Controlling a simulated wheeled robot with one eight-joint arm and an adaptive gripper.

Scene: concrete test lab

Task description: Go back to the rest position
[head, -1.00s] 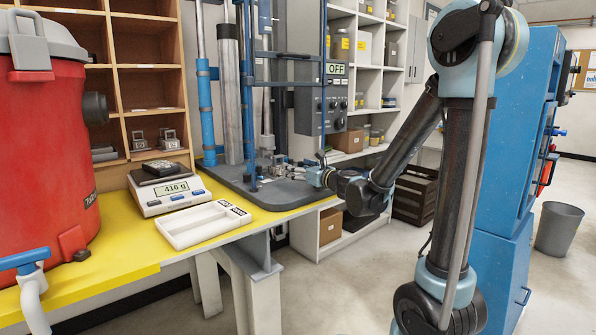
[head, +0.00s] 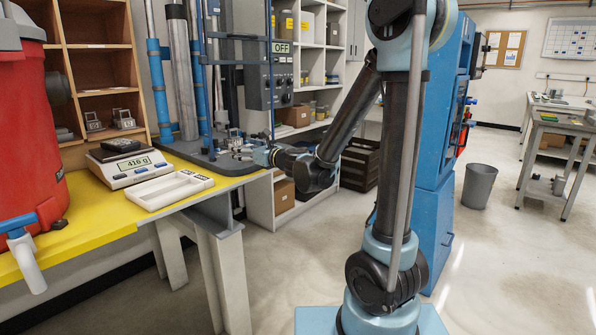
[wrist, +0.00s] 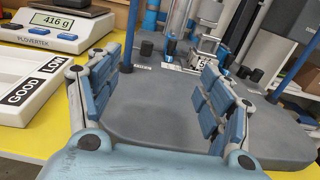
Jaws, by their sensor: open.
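My gripper (wrist: 165,95) is open and empty in the wrist view, its two blue-padded fingers spread above the dark grey base plate (wrist: 150,112) of the test machine. In the head view my arm reaches left to the bench, and the gripper (head: 248,154) is small at the base plate's right end. Whether its fingers touch anything there is too small to tell.
A scale (head: 129,169) reading 416 g bears a dark block. A white tray (head: 169,188) with GOOD and LOW labels lies beside it on the yellow bench. A red tank (head: 32,140) stands left, a blue cabinet (head: 432,130) right. Open floor lies around the grey bin (head: 478,187).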

